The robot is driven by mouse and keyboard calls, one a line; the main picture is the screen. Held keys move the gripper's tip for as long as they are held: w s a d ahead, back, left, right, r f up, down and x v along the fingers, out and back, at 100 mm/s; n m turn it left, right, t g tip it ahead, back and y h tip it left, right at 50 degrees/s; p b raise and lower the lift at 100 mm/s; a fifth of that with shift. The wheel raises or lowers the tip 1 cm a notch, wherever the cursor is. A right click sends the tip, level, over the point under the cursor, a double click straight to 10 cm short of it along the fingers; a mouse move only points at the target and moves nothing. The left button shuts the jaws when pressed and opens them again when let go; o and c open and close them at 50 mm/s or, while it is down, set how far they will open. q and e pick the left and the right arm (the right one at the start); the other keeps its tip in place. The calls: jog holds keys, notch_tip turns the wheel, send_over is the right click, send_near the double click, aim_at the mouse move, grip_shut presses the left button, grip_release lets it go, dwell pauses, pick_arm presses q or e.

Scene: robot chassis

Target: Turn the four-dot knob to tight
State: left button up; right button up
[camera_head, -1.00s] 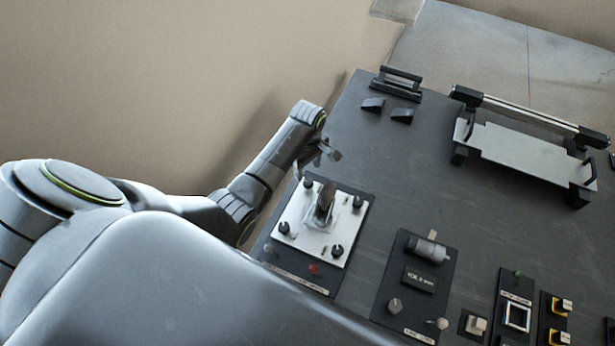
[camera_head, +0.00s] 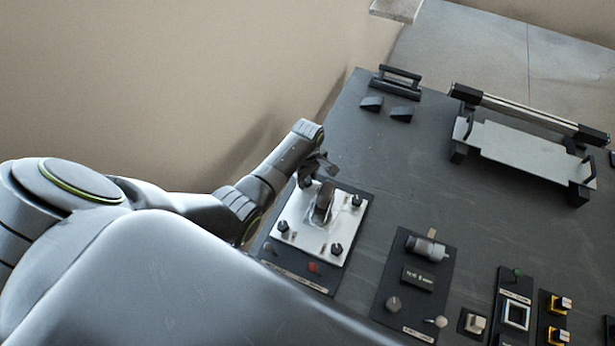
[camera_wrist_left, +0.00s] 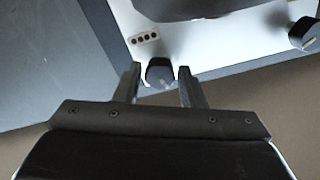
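The four-dot knob (camera_wrist_left: 159,71) is a small black knob at a corner of a white plate (camera_wrist_left: 215,60), beside a label with four dots (camera_wrist_left: 145,38). My left gripper (camera_wrist_left: 159,84) is open, with one finger on each side of the knob. Gaps show between the knob and both fingers, so it is not clamped. In the head view my left gripper (camera_head: 320,168) is over the plate's far-left corner and partly hides the knob there. My right gripper is not in view.
The white plate also carries a central lever (camera_head: 323,203) and other black corner knobs, one at the right (camera_head: 357,202). The dark tabletop between (camera_head: 400,160) is clear.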

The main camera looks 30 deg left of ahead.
pick_arm(q)
jog(key=c, duration=0.6)
jog(key=shift+r+m, duration=0.1)
jog(key=shift+m, duration=0.3)
jog(key=shift+m+p, duration=0.6)
jog(key=shift+m, duration=0.1)
jog(key=m+p, duration=0.1)
jog(key=m, duration=0.5)
jog(key=shift+p, duration=0.4)
jog(key=shift+a+m, duration=0.1)
jog(key=shift+m, duration=1.8)
